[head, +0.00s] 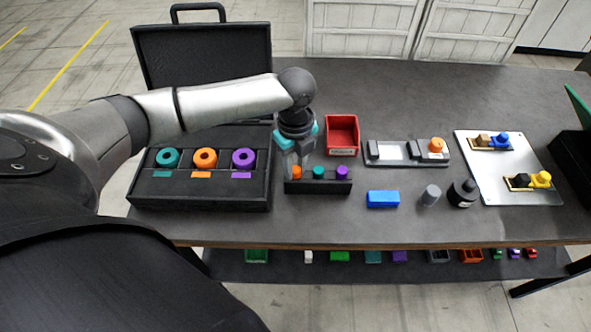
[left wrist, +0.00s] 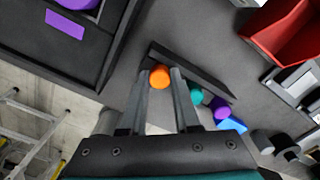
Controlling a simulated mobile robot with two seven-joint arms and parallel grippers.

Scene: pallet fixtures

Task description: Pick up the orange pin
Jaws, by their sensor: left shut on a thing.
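The orange pin (head: 296,172) stands at the left end of a small black rack (head: 318,187) on the table. A teal pin (head: 318,172) and a purple pin (head: 342,172) stand beside it in the same rack. My left gripper (head: 295,166) reaches down over the rack and is shut on the orange pin. In the left wrist view the orange pin (left wrist: 160,76) shows between the two fingertips (left wrist: 160,84), with the teal pin (left wrist: 196,95) and purple pin (left wrist: 221,108) to the right. The pin's lower part is hidden. My right gripper is not in view.
An open black case (head: 201,200) with teal, orange and purple rings lies left of the rack. A red bin (head: 342,134) stands behind it. A blue block (head: 382,198), a grey cylinder (head: 431,195) and a dark bottle (head: 462,193) are to the right.

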